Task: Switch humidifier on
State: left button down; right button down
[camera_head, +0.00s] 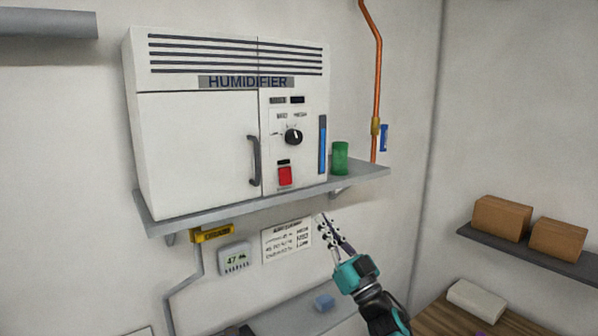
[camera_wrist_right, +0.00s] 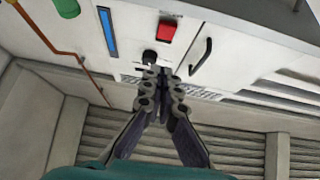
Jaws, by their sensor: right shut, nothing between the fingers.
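The white humidifier (camera_head: 195,140) stands on a grey wall shelf in the head view. Its front panel has a black dial (camera_head: 293,137), a red switch (camera_head: 285,176) below the dial, and a blue vertical strip (camera_head: 322,144). My right gripper (camera_head: 326,222) is shut and empty, below the shelf's front edge and apart from the switch. In the right wrist view the shut fingers (camera_wrist_right: 162,80) overlap the panel near the dial (camera_wrist_right: 149,57), and the red switch (camera_wrist_right: 166,32) shows beyond the fingertips. My left gripper is not in view.
The grey shelf (camera_head: 360,178) juts out under the humidifier and carries a green cylinder (camera_head: 340,158). An orange pipe (camera_head: 378,80) runs down the wall at right. Cardboard boxes (camera_head: 502,218) sit on a right-hand shelf.

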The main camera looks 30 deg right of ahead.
jog(key=shift+a+r+y, duration=0.1)
jog(key=shift+y, duration=0.3)
jog(key=p, duration=0.3)
send_near(287, 176)
notch_tip(287, 176, up, 5)
jog(key=w, duration=0.2)
jog(key=w+f, duration=0.1)
jog(key=w, duration=0.1)
jog(key=shift+a+f+p, duration=0.15)
jog(key=shift+p, duration=0.2)
jog(key=shift+w+f, duration=0.1)
jog(key=shift+w, duration=0.3)
jog(key=shift+s, duration=0.15)
